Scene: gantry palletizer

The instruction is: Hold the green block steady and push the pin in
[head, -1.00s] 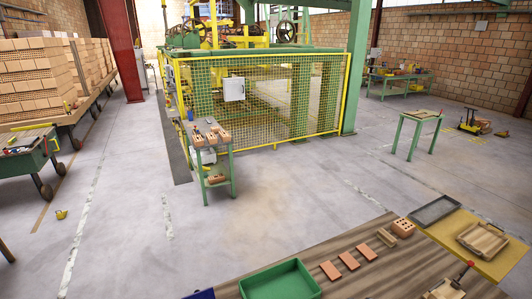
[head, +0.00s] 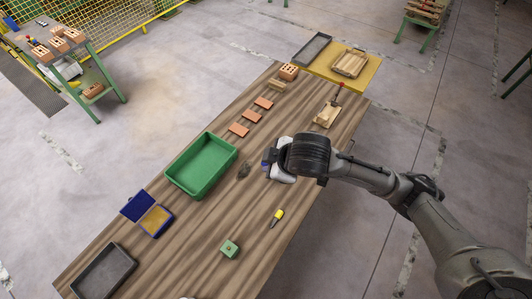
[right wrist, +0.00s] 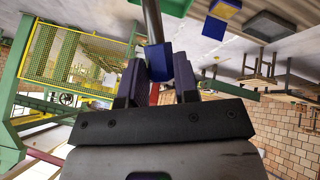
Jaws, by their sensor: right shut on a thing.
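The green block (head: 229,248) sits on the wooden table, towards the bottom of the head view. A small round mark, perhaps a hole, shows on its top. My right gripper (head: 268,163) is over the table, up and right of the block and well apart from it. In the right wrist view the gripper (right wrist: 158,75) is shut on a blue piece (right wrist: 158,60), which meets a metal rod (right wrist: 152,20). I cannot tell whether this is the pin. My left gripper is not in view.
The table (head: 180,245) also bears a green tray (head: 205,190), an open blue case (head: 137,205), a grey tray (head: 103,275), a yellow-and-black tool (head: 277,217), a dark lump (head: 244,170) and several bricks (head: 264,103). The wood around the green block is clear.

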